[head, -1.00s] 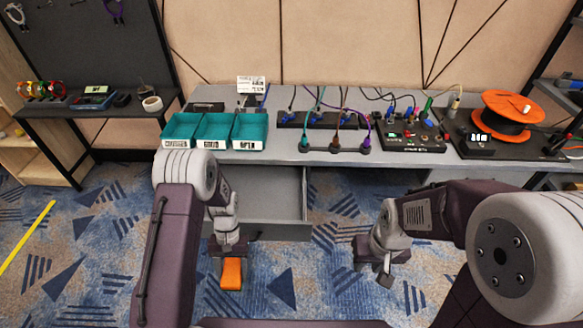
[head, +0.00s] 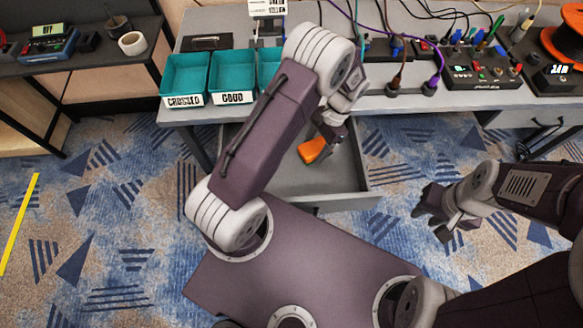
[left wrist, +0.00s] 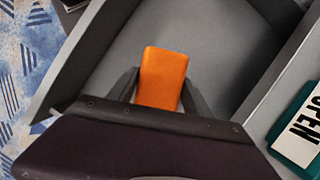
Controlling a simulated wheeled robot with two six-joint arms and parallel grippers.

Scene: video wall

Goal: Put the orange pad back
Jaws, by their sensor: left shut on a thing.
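The orange pad (head: 312,150) is held by my left gripper (head: 325,142) over the open grey drawer (head: 290,183) under the bench. In the left wrist view the pad (left wrist: 162,78) sits between the two dark fingers of my left gripper (left wrist: 160,95), with the drawer floor (left wrist: 115,55) behind it. I cannot tell whether the pad touches the drawer floor. My left forearm hides part of the drawer in the head view. My right gripper (head: 432,218) is empty, its fingers apart, to the right of the drawer above the carpet.
Teal bins (head: 222,82) stand along the front of the grey bench (head: 345,103); my left arm partly covers one. Black plug and switch boards (head: 482,75) with cables are at the right. A dark side table (head: 80,65) stands at left. The carpet left of the drawer is clear.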

